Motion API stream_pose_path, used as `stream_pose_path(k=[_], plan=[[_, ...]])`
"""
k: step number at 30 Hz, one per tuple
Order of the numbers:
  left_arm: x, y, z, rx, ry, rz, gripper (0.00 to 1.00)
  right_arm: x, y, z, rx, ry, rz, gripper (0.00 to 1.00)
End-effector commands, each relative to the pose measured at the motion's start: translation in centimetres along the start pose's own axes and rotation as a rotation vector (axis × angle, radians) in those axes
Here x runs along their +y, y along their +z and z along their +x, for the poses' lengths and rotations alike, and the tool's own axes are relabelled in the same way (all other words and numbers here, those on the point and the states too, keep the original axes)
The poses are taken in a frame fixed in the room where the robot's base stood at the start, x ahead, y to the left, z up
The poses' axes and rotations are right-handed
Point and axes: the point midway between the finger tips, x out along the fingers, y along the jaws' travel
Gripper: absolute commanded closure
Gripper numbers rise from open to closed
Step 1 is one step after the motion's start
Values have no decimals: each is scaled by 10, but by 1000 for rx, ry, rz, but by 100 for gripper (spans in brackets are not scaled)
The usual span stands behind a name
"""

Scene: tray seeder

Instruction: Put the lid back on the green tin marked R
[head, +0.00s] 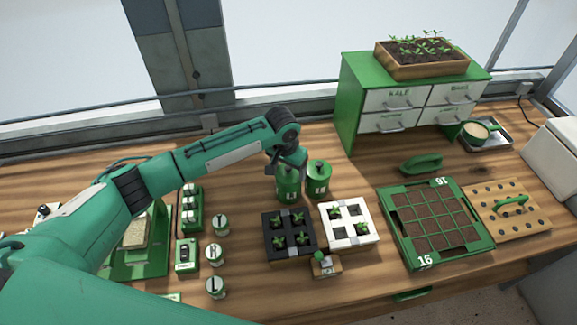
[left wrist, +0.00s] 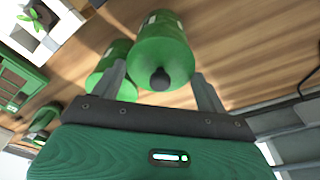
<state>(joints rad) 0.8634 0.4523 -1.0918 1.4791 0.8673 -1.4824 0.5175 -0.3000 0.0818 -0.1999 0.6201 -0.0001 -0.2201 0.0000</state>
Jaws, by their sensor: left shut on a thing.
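Two green tins stand side by side on the wooden bench behind the planters. My left gripper (head: 289,165) is over the left tin (head: 288,188), and the right tin (head: 319,182) stands close beside it. Their pale marks are too small to read surely. In the left wrist view, the fingers of my left gripper (left wrist: 162,84) are on either side of a green lid with a black knob (left wrist: 160,79), and are shut on it. The tin body shows beyond this lid; I cannot tell whether the lid is fully seated. My right gripper is not in view.
A black planter (head: 266,239) and a white planter (head: 325,225) stand in front of the tins. Several small marked pots stand at left. A green seed tray (head: 388,215) lies at right, a green cabinet (head: 346,95) behind. Bench between tins and cabinet is clear.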

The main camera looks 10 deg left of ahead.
Motion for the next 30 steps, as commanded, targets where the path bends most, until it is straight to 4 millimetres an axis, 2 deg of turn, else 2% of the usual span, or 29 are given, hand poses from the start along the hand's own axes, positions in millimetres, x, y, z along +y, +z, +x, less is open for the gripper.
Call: stream_pose_path(k=[8,9,12,23,30], plan=[[0,0,0,0,0,0,46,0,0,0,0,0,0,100],[0,0,0,0,0,0,21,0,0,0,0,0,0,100],[0,0,0,1,0,0,1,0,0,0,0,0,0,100],[0,0,0,0,0,0,0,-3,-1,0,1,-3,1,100],[0,-2,-10,1,0,0,0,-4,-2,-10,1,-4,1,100]])
